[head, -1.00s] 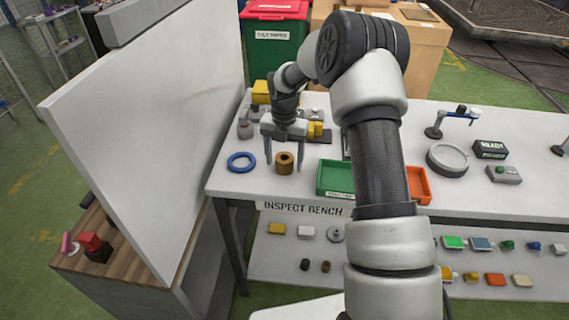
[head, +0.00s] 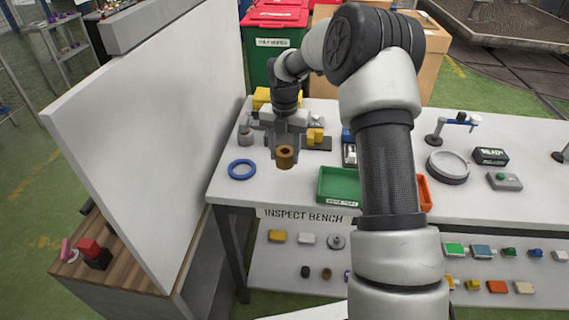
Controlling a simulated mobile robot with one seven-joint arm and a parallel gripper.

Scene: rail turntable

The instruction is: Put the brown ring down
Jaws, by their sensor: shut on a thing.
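The brown ring (head: 285,160) is a short, thick cylinder with a hole in its top. My gripper (head: 286,155) is shut on it, with one finger on each side. The ring appears to be just above the white bench top (head: 222,188); its exact height over the surface is hard to tell. A blue ring (head: 242,170) lies flat on the bench to the left of the brown ring.
A green tray (head: 338,187) stands to the right of my gripper, with an orange tray (head: 424,193) partly behind my arm. A tall white panel (head: 150,140) rises at the left. Bare bench lies in front of the blue ring.

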